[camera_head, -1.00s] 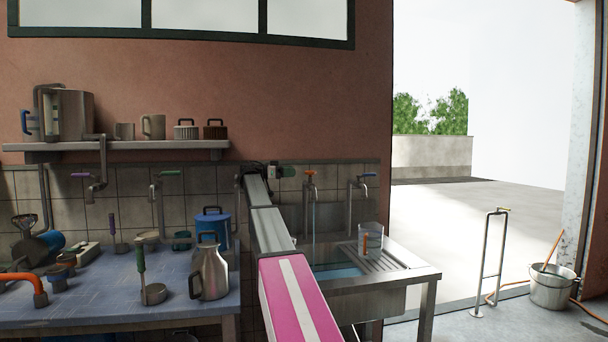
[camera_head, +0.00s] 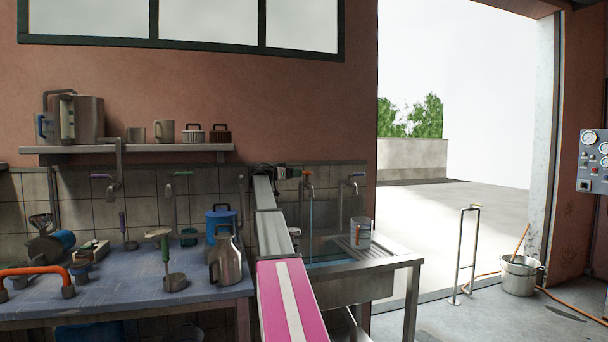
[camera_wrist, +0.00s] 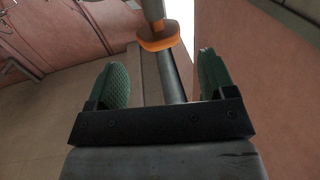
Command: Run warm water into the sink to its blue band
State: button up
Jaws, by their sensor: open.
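The metal sink (camera_head: 350,288) stands right of the bench, partly hidden behind my pink-striped arm. An orange-handled tap (camera_head: 307,174) is above it, with a thin stream of water (camera_head: 311,212) falling from its spout. A blue-handled tap (camera_head: 355,181) is to its right. My gripper (camera_head: 290,173) is beside the orange tap. In the wrist view my gripper (camera_wrist: 162,76) is open, its green pads apart, with the orange handle (camera_wrist: 158,36) just beyond the gap between them.
A clear cup (camera_head: 361,233) with an orange mark stands on the sink's ribbed drainboard. A metal jug (camera_head: 226,262) and several tools crowd the blue bench left of my arm. A stand (camera_head: 465,255) and a bucket (camera_head: 520,276) are on the floor at right, by the open doorway.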

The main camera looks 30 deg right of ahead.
aim_at(307, 172)
jog(key=d, duration=0.7)
jog(key=shift+s, duration=0.35)
jog(key=c, duration=0.8)
